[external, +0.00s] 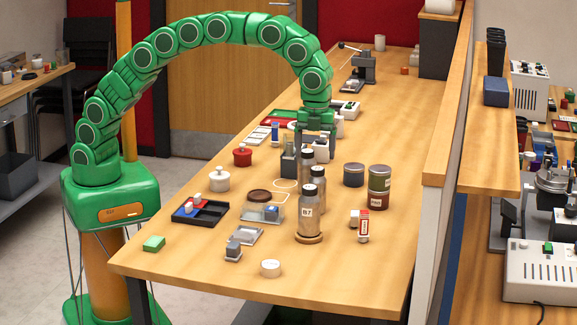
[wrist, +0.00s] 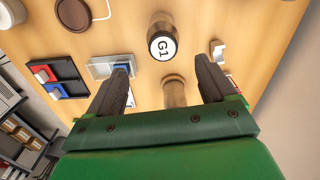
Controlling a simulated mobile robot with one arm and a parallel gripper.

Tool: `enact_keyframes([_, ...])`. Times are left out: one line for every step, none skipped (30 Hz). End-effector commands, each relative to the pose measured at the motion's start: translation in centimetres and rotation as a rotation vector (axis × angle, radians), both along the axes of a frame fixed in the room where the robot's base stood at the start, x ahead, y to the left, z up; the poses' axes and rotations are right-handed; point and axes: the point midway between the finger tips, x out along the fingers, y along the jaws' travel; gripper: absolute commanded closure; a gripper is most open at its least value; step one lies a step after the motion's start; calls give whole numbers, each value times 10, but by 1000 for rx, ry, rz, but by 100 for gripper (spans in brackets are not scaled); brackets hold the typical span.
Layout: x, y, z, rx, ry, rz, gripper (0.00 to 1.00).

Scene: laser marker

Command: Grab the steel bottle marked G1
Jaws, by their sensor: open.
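The bottle marked G1 (wrist: 162,42) shows in the wrist view with its round white label facing the camera, ahead of my fingertips and roughly midway between them. My gripper (wrist: 165,70) is open with nothing between its fingers. A second bottle (wrist: 175,92) shows nearer, between the fingers and partly cut off by the gripper body. In the external view my gripper (external: 316,148) points down just above and behind a cluster of upright steel bottles. The front bottle (external: 309,218) has a label that seems to read B7. I cannot tell which of those behind is G1.
A clear box (external: 262,211) and a black tray (external: 185,215) lie to the left. The table's front right is clear.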

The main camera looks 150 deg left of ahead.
Motion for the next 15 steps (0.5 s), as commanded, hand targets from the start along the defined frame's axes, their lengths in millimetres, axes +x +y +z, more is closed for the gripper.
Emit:
enact_keyframes([-1, 9, -3, 3, -1, -3, 16])
enact_keyframes([-2, 12, -4, 4, -2, -7, 16])
enact_keyframes([-2, 16, -5, 5, -3, -10, 16])
enact_keyframes([-2, 18, -6, 6, -4, -12, 16])
enact_keyframes([-2, 19, -7, 7, -3, -14, 16])
enact_keyframes([-2, 20, -9, 7, -3, -15, 16])
enact_keyframes([-3, 21, -10, 7, -3, -16, 16])
enact_keyframes([-3, 21, -12, 6, -2, -17, 16])
enact_keyframes([-3, 20, -15, 6, -2, -17, 16])
enact_keyframes([-3, 20, -18, 7, -2, -17, 16])
enact_keyframes([-3, 20, -21, 7, -2, -17, 16])
enact_keyframes([-3, 20, -26, 6, -1, -17, 16])
enact_keyframes([-3, 19, -29, 6, -1, -17, 16])
enact_keyframes([-3, 19, -31, 5, 0, -17, 16])
enact_keyframes([-3, 19, -33, 5, 0, -17, 16])
